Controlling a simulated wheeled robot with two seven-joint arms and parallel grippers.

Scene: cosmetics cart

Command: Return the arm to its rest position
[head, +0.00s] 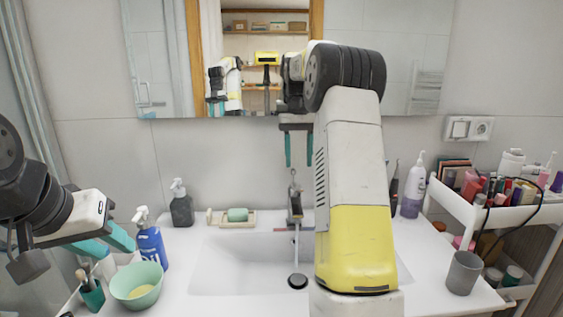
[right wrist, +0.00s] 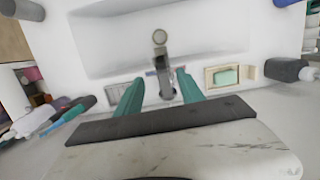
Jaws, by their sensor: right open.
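My right gripper (head: 301,165) is raised in front of the mirror and points down above the faucet (head: 295,205). Its two teal fingers are apart with nothing between them. In the right wrist view, the right gripper (right wrist: 160,90) shows the same spread fingers, with the faucet (right wrist: 163,65) beyond them. My right arm (head: 350,170) stands upright in the middle of the head view and hides part of the sink. My left gripper (head: 122,246) is at the left, its teal fingers apart, above the green bowl (head: 137,285) and beside the blue pump bottle (head: 150,245).
The white sink (head: 230,262) lies below the right gripper. A dark soap bottle (head: 181,208) and a soap dish (head: 232,219) stand behind it. A lilac pump bottle (head: 413,190) and a grey cup (head: 463,272) are right. A loaded white cart (head: 470,212) stands further right.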

